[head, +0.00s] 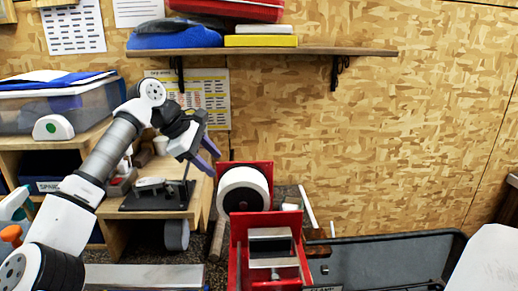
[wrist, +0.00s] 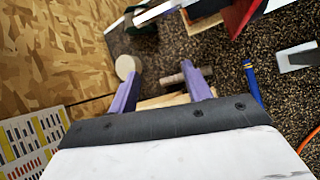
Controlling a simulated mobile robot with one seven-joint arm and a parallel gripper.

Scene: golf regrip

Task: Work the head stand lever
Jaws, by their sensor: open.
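My gripper (head: 211,161) is open and empty, with two purple fingers, in the air to the left of the red machine in the head view. It also shows from behind in the wrist view (wrist: 161,70). A black stand with a flat base (head: 150,203) sits on the wooden bench below and left of my gripper; a pale piece (head: 155,184) lies on it. A thin dark upright rod (head: 187,168) rises at its right side; I cannot tell whether this is the lever. In the wrist view a short brownish rod (wrist: 172,79) shows beyond and between the fingers, apart from them.
The red machine (head: 240,171) with a white roll (head: 243,190) stands right of my gripper. A red frame (head: 267,222) stands in front of it. A wall shelf (head: 310,51) hangs above. A grey tray (head: 385,262) is at right. A blue tool (wrist: 252,82) lies on the speckled surface.

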